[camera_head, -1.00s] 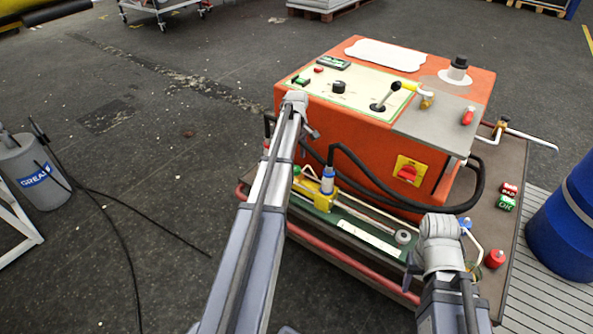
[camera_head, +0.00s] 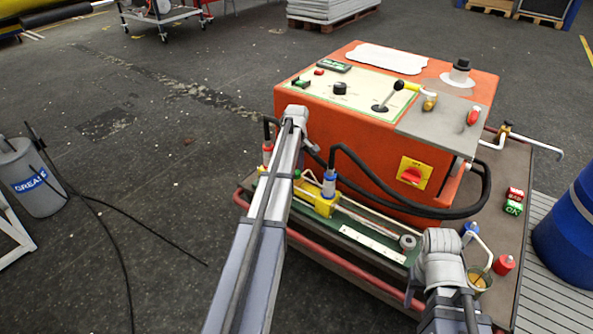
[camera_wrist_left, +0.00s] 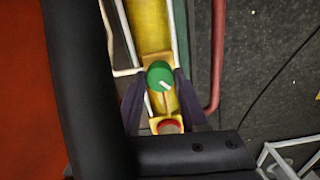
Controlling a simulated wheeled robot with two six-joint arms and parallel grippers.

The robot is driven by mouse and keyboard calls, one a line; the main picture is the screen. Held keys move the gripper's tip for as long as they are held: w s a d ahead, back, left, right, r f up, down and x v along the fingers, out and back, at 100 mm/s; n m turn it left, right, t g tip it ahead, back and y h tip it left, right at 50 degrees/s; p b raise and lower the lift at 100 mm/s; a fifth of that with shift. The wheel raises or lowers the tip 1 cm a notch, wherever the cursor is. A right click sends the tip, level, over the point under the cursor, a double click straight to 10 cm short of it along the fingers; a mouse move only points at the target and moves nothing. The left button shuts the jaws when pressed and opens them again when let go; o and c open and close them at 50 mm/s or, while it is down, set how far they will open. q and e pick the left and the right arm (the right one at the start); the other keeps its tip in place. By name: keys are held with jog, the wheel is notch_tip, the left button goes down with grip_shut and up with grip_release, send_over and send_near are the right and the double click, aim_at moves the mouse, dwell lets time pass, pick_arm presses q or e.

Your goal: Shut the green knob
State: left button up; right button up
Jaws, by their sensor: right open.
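The green knob (camera_wrist_left: 160,75) is round with a white mark and sits on a yellow block (camera_wrist_left: 150,25). In the head view a small green spot that looks like the knob (camera_head: 297,174) shows just right of my left arm. My left gripper (camera_wrist_left: 161,88) has one dark finger on each side of the knob; I cannot tell whether they touch it. In the head view its fingers are hidden behind the arm. My right gripper (camera_head: 440,262) is at the front right of the machine, empty as far as I see; its fingers are mostly hidden by the wrist.
The orange machine (camera_head: 350,135) has a lever, switches and a red rotary switch (camera_head: 412,175). A black hose (camera_head: 440,212) loops across its front. A red rail (camera_head: 330,262) runs along the front edge. A red knob (camera_head: 504,265) and a blue barrel (camera_head: 570,235) are at right.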

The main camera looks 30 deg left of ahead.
pick_arm(q)
grip_shut()
dwell(0.3)
jog(key=m, duration=0.3)
jog(key=shift+m, duration=2.3)
jog(key=o, duration=0.5)
grip_release()
jog(key=shift+o, duration=0.2)
